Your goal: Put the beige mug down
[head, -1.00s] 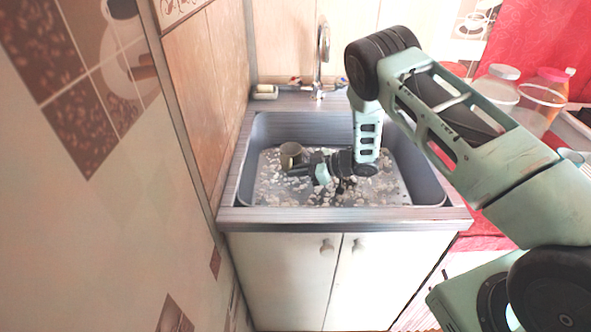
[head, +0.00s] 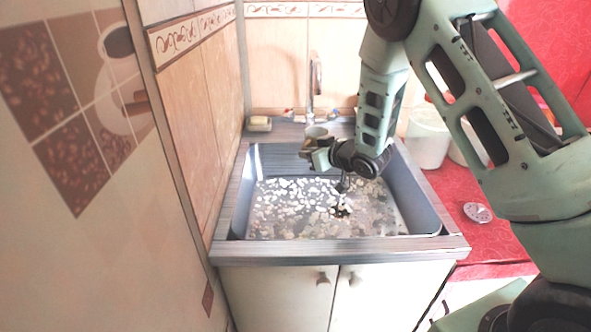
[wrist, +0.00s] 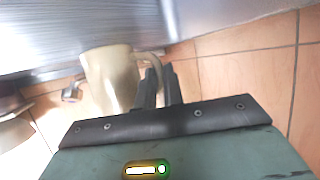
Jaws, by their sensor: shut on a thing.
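The beige mug (head: 316,131) is at the back of the sink in the head view, in front of the tap and level with the far rim. I cannot tell whether it touches anything below. My gripper (head: 313,145) is at the mug's near side and partly covers it. In the wrist view the mug (wrist: 108,80) is just left of the gripper fingers (wrist: 158,82). The fingers are shut on its handle (wrist: 150,62).
The sink (head: 422,204) has a pebble-patterned bottom. The tap (head: 315,78) stands close behind the mug. A soap dish (head: 259,124) sits at the back left corner. White containers (head: 428,135) stand on the red counter (head: 455,185) at right.

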